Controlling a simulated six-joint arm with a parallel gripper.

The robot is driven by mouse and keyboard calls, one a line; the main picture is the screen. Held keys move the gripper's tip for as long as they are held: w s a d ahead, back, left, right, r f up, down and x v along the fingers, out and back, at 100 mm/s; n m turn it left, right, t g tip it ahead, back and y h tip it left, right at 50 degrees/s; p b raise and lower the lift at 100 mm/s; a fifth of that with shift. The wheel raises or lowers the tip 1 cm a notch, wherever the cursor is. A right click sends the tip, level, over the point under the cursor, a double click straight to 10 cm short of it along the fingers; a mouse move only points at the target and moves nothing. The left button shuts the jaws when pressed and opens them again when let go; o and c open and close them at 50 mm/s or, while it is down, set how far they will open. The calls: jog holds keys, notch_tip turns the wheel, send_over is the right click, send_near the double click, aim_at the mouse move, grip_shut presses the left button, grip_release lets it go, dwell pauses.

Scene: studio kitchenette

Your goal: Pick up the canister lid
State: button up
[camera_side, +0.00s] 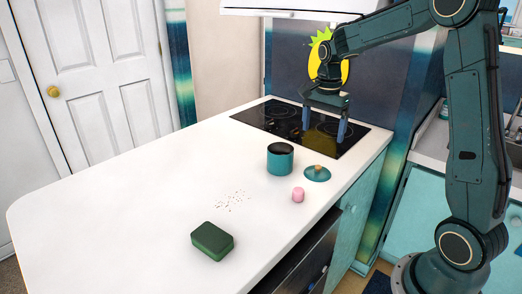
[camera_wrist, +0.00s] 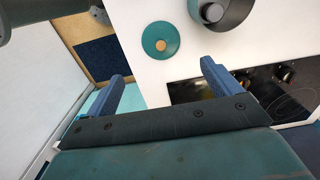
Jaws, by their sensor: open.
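The canister lid (camera_side: 317,173) is a flat teal disc with a small orange-brown knob. It lies on the white counter just right of the open teal canister (camera_side: 280,158) and apart from it. In the wrist view the lid (camera_wrist: 161,39) is at the top centre, ahead of the fingers, with the canister (camera_wrist: 222,14) to its right, cut off by the top edge. My gripper (camera_side: 325,128) is open and empty, its blue fingers pointing down above the black cooktop, behind the lid in the side view. In the wrist view my gripper (camera_wrist: 165,75) has its fingers wide apart.
The black cooktop (camera_side: 275,117) is at the counter's back edge. A pink piece (camera_side: 298,194) stands just in front of the lid. A dark green box (camera_side: 212,241) and scattered dark crumbs (camera_side: 232,201) lie farther forward. The left of the white counter (camera_side: 110,200) is clear.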

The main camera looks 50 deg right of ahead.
send_over(319, 166)
jog(key=f, duration=0.7)
jog(key=shift+a+f, duration=0.2)
jog(key=shift+f, duration=0.2)
jog(key=shift+f, duration=0.1)
jog(key=shift+w+d+f, duration=0.1)
jog(key=shift+f, duration=1.15)
jog(key=shift+d+f, duration=0.1)
jog(key=shift+f, duration=1.15)
jog(key=shift+c, duration=0.2)
jog(key=c, duration=1.2)
